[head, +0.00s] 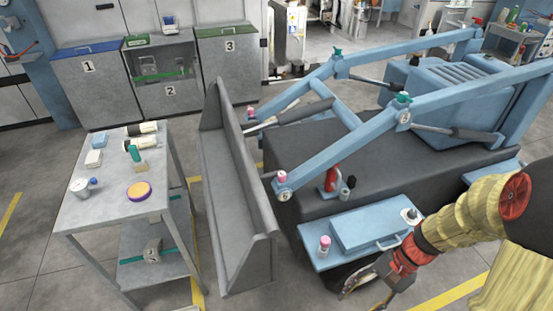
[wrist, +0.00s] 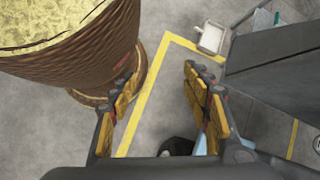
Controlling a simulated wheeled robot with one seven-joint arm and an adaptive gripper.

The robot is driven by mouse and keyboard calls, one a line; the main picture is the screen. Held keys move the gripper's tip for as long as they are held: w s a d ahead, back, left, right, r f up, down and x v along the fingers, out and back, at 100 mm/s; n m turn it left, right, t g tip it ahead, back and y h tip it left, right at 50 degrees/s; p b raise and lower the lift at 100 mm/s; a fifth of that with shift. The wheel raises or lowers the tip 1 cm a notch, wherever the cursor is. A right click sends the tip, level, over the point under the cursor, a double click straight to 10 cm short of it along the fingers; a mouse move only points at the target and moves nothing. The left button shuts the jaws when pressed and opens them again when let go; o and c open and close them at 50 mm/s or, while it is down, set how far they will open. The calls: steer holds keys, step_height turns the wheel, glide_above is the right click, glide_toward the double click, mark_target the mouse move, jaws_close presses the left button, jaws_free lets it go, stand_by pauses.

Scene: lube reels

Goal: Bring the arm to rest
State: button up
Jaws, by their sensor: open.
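My gripper (head: 366,284) is at the lower right of the head view, at the end of my yellow-sleeved arm. It hangs in front of the blue ledge (head: 318,257) of the loader machine. In the wrist view my gripper (wrist: 160,100) shows two yellow-and-black fingers spread wide apart, with nothing between them but the grey floor and a yellow line. It is open and empty. The arm is bent, its upper part cut off at the right edge.
A metal cart (head: 108,200) with bottles and small items stands at the left. The grey bucket (head: 232,190) of the blue loader (head: 350,190) fills the middle. Numbered bins (head: 88,85) line the back.

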step_height(320, 180, up, 30)
steer(key=s+a+n+t+h+p, duration=0.1)
steer(key=a+n+t+h+p, duration=0.2)
steer(key=n+t+h, duration=0.3)
steer(key=n+t+p, duration=0.1)
steer(key=n+t, duration=0.1)
steer(key=n, duration=0.1)
